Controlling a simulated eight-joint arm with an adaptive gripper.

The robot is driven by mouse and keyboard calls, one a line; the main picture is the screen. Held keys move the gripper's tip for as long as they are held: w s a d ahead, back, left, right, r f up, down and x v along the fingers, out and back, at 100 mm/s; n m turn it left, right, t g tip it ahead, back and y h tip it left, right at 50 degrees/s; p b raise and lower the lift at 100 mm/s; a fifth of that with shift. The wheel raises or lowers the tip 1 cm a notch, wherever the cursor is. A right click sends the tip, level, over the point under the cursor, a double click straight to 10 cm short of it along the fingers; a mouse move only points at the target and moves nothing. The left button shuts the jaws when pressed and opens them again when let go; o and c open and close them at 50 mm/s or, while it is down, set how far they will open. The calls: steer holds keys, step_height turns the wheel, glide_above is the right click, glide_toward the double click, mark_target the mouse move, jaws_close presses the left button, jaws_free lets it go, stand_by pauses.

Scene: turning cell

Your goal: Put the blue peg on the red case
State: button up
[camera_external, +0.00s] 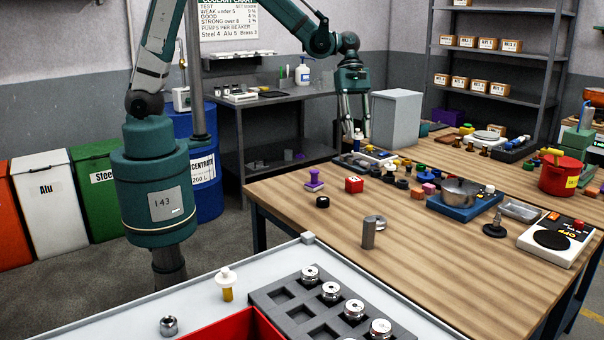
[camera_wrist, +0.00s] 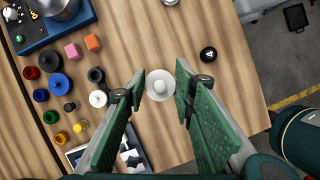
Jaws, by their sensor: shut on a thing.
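My gripper (camera_external: 356,137) is above the far left part of the wooden table. In the wrist view, my gripper (camera_wrist: 160,88) is shut on a white-topped peg (camera_wrist: 160,85) with a round flange and a small knob. From above only its white top shows; the lower part is hidden, so I cannot confirm a blue colour. A similar white-topped peg with a yellow shaft (camera_external: 227,284) stands on the front bench.

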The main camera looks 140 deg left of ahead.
mark_target(356, 151)
steer(key=shift+s, duration=0.3)
steer(key=shift+w+f, duration=0.2)
steer(key=shift+f, duration=2.7)
steer(key=shift+f, duration=2.1)
steer(key=shift+f, duration=0.2)
steer(key=o, duration=1)
steer(key=shift+r, duration=0.25)
